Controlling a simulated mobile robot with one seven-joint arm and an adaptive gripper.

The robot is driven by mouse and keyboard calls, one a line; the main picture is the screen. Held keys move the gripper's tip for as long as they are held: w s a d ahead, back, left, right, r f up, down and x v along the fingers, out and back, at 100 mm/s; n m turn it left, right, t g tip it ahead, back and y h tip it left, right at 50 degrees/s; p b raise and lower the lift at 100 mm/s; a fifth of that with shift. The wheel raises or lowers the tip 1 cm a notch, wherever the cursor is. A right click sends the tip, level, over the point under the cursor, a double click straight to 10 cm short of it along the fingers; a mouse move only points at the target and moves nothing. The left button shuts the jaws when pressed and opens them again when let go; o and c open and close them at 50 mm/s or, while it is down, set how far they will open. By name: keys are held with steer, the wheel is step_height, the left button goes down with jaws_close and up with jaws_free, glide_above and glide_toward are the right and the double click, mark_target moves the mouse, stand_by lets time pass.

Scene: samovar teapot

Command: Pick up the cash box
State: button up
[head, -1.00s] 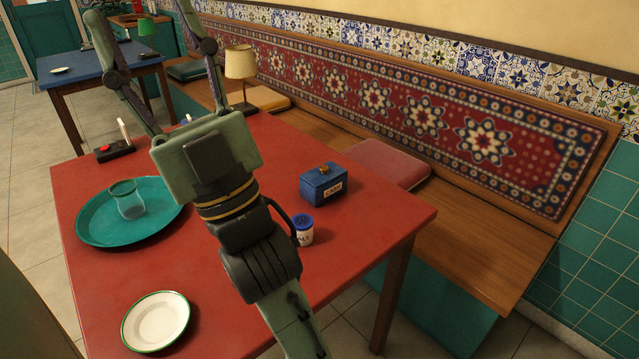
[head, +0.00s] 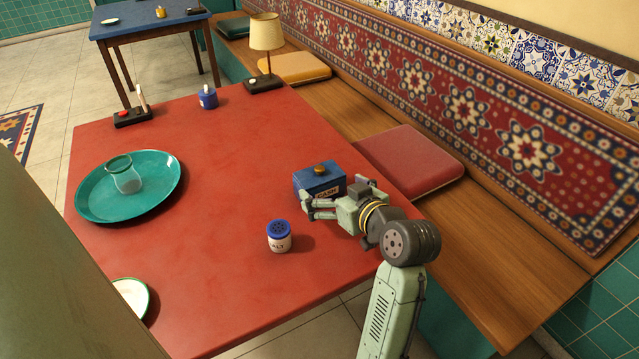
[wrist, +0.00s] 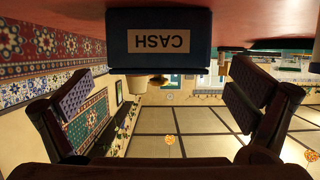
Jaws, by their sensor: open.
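The cash box (head: 318,179) is a small blue box with a brass knob on top and a CASH label. It sits on the red table (head: 220,130) near its right edge. My gripper (head: 322,200) is open at the box's near, labelled side, low over the table. In the wrist view the cash box (wrist: 159,42) appears upside down, centred ahead between the two spread fingers. The fingers do not visibly close on it, and I cannot tell whether they touch it. Part of the box's right side is hidden by my gripper in the head view.
A salt shaker (head: 279,236) stands just left of my gripper. A teal tray (head: 95,200) holds a glass (head: 124,175). A bench with a red cushion (head: 410,158) borders the table's right.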

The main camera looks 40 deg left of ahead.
steer(key=p+x, duration=0.2)
steer(key=x, duration=0.4)
steer(key=shift+w+a+r, duration=0.1)
steer(key=shift+w+a, duration=0.05)
steer(key=shift+a, duration=0.1)
steer(key=shift+c, duration=0.2)
steer(key=c, duration=1)
steer(key=shift+c, duration=0.2)
